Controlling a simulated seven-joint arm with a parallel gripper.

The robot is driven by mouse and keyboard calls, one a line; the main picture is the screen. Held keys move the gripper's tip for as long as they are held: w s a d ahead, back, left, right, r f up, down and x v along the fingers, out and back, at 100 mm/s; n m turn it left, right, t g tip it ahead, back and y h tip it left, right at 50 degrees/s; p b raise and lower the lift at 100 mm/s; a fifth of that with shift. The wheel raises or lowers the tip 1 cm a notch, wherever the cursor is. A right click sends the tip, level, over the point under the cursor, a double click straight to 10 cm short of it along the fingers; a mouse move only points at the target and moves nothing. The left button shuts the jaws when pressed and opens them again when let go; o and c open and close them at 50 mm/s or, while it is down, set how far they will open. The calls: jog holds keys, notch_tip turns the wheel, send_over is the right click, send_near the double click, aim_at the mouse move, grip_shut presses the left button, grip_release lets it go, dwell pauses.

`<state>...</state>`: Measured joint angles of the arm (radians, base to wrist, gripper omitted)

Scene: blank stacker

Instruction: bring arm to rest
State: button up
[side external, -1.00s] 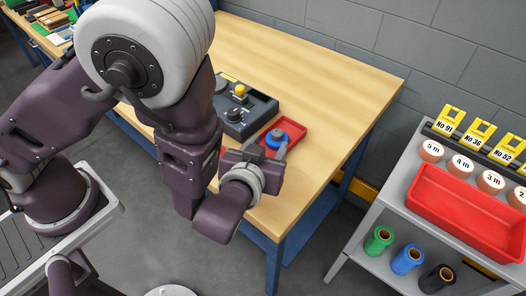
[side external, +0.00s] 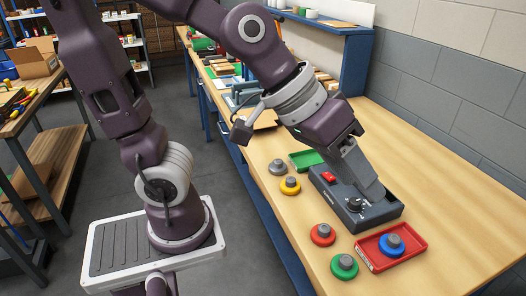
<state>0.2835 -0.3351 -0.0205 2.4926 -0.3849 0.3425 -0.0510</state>
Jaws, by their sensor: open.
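My arm reaches from the upper left across the bench, bent at the elbow. No object shows between the fingers. The box has a red button (side external: 328,177) and a black knob (side external: 354,205). A blue disc with a grey knob (side external: 391,245) sits in the red tray (side external: 366,256), in front of the box and apart from my gripper.
Red (side external: 323,235), green (side external: 344,266), yellow (side external: 290,186) and grey (side external: 278,167) knobbed pieces stand on the wooden bench (side external: 460,235). A green tray (side external: 306,160) lies behind the box. The bench's right side is clear. A grey wall (side external: 465,110) runs along the far side.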

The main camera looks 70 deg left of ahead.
jog(key=s+a+g+y, duration=0.1)
jog(key=s+a+y, duration=0.2)
jog(key=s+a, duration=0.7)
jog(key=shift+s+a+f+m+y, duration=0.25)
jog(key=shift+s+a+m+y, duration=0.05)
jog(key=shift+a+m, duration=0.15)
